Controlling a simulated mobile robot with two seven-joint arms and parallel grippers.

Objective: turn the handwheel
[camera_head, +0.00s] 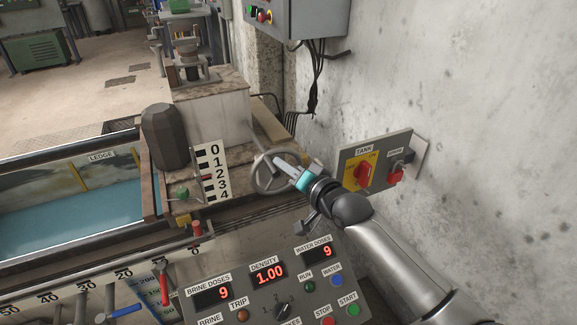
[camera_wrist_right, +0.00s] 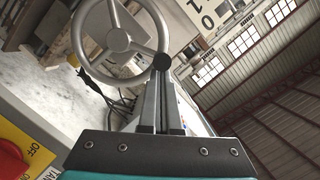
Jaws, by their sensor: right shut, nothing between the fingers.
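The handwheel (camera_head: 266,184) is a grey metal ring with spokes and a hub, mounted beside the numbered scale plate. It also shows large at the upper left in the right wrist view (camera_wrist_right: 133,46). My right gripper (camera_head: 274,161) reaches in from the right, with its fingertips over the upper part of the wheel in the head view. In the right wrist view its closed fingers (camera_wrist_right: 161,68) end at a dark round knob by the wheel's rim. Nothing is between the fingers, and I cannot tell whether they touch the wheel or knob. My left gripper is not in view.
The yellow TANK switch box (camera_head: 360,168) is on the wall just right of my right gripper. A control panel (camera_head: 262,297) with displays and buttons lies below. The scale plate (camera_head: 213,172) stands left of the wheel. A water tank (camera_head: 70,215) is at the left.

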